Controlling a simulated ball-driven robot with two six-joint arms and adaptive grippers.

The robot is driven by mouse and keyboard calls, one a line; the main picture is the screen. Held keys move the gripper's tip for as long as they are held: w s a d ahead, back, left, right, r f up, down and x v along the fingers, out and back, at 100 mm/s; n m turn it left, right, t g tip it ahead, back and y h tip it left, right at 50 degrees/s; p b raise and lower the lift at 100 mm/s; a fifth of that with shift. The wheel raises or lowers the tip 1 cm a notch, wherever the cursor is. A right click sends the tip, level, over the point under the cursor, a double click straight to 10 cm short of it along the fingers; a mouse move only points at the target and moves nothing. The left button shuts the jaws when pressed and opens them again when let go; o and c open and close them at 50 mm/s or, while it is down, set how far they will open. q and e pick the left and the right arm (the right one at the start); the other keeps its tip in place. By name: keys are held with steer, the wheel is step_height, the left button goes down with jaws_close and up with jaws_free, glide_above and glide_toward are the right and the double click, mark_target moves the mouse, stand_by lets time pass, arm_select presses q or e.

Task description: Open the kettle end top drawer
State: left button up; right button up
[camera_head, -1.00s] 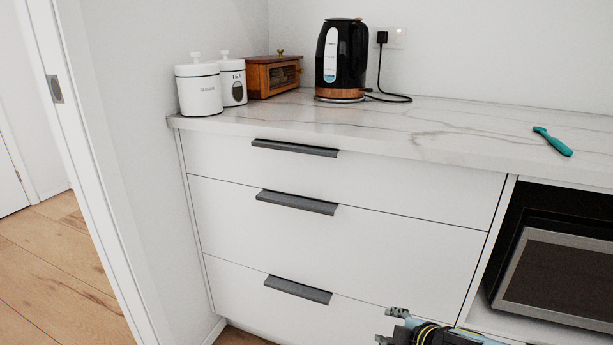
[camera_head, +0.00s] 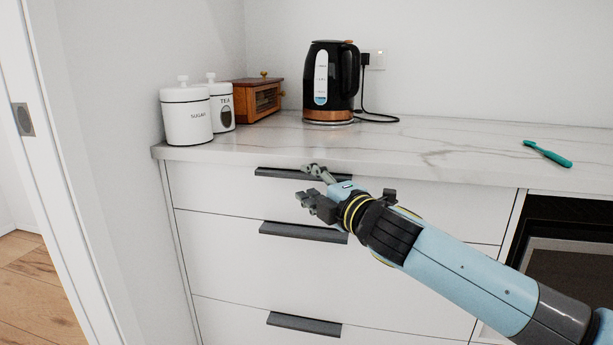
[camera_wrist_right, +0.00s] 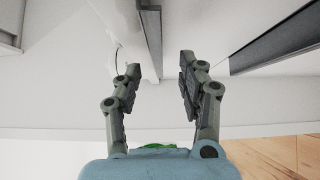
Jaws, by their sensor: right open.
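The top drawer (camera_head: 212,187) under the kettle end of the counter is shut, its white front flush with the drawers below. My right gripper is open and empty, in front of the drawer near the handle's right end. In the right wrist view its two fingers (camera_wrist_right: 157,72) stand apart, with a grey handle bar beyond and between their tips. I see no contact with the handle. My left gripper is not in view.
The black kettle (camera_head: 333,80) stands on the marble counter (camera_head: 430,150), with canisters (camera_head: 187,118) and a wooden box (camera_head: 262,100) to its left. A teal utensil (camera_head: 548,153) lies at right. The middle drawer handle (camera_head: 290,232) is just below my gripper.

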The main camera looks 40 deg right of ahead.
steer(key=shift+w+d, duration=0.1)
steer(key=shift+w, duration=0.8)
jaws_close()
